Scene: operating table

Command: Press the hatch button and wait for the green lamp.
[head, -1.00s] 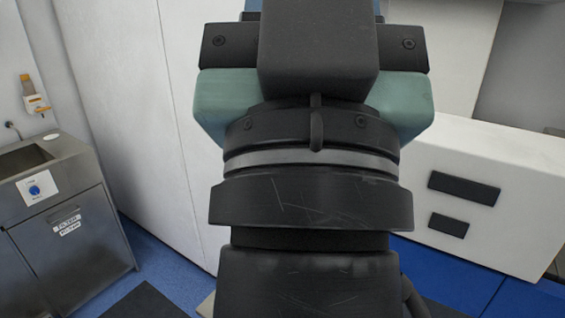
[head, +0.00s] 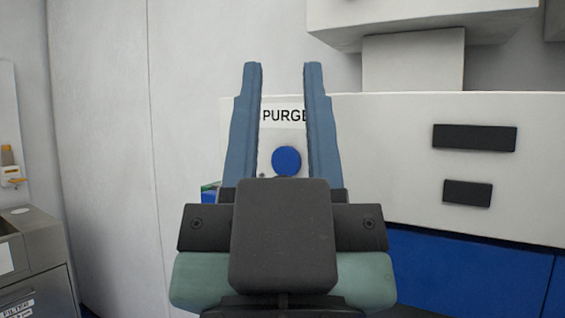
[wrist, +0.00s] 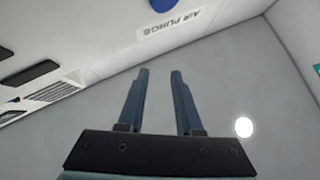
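My gripper (head: 284,68) is raised in the middle of the head view, with its two blue fingers apart and nothing between them. A round blue button (head: 286,161) shows between the fingers, under a label (head: 284,115) reading "PURGE". The wrist view shows the fingers (wrist: 160,72) open too, with the blue button (wrist: 162,4) cut by the top edge and an upside-down "AIR PURGE" label (wrist: 185,26). The fingertips look apart from the button. I see no button marked as the hatch's and no lamp clearly lit green.
A white round disc (wrist: 244,127) lies right of the fingers in the wrist view; I cannot tell what it is. A white cabinet (head: 375,165) with dark panels stands right, a metal sink unit (head: 35,245) left. A green patch (wrist: 317,70) shows at the wrist view's right edge.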

